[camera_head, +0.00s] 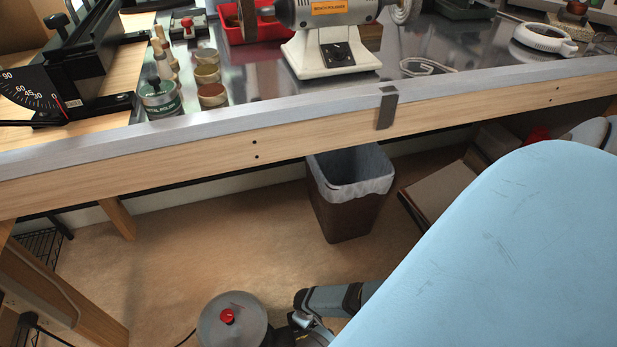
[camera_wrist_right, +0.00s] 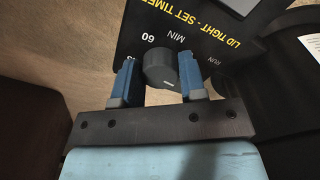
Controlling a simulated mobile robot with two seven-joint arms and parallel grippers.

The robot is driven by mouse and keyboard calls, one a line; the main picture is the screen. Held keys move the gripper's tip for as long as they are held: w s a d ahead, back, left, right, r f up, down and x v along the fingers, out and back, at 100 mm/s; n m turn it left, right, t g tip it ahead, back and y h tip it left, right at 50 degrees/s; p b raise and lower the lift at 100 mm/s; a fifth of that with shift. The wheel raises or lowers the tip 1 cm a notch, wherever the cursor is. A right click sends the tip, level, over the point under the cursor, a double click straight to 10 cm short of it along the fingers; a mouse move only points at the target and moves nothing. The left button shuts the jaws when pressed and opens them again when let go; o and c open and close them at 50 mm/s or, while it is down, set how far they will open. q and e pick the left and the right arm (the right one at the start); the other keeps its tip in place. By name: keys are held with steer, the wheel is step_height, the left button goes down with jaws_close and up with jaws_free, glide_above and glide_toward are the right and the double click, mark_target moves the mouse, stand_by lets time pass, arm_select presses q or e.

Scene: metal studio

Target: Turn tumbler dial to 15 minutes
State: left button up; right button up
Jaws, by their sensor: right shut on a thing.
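The dial (camera_wrist_right: 160,68) is a dark grey round knob on a black panel (camera_wrist_right: 200,35) in the right wrist view. My right gripper (camera_wrist_right: 158,78) has its blue fingers on either side of the knob and is shut on it. A short white mark shows on the knob's edge toward the bottom of the picture. The panel's lettering reads upside down: "60", "MIN", "RUN" and "LID TIGHT - SET TIMER". Another number is partly hidden by the left-hand finger. In the head view a grey round drum (camera_head: 232,322) with a red knob shows at the bottom. My left gripper is out of view.
A wooden-edged metal workbench (camera_head: 300,115) crosses the head view, with a white bench polisher (camera_head: 330,45), tins (camera_head: 160,98) and a red tray (camera_head: 240,25) on it. A lined waste bin (camera_head: 345,205) stands beneath. The floor left of the bin is clear.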

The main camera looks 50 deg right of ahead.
steer(key=shift+m, duration=1.2)
steer(key=o, duration=0.9)
steer(key=shift+r+p, duration=0.15)
steer(key=shift+p, duration=0.2)
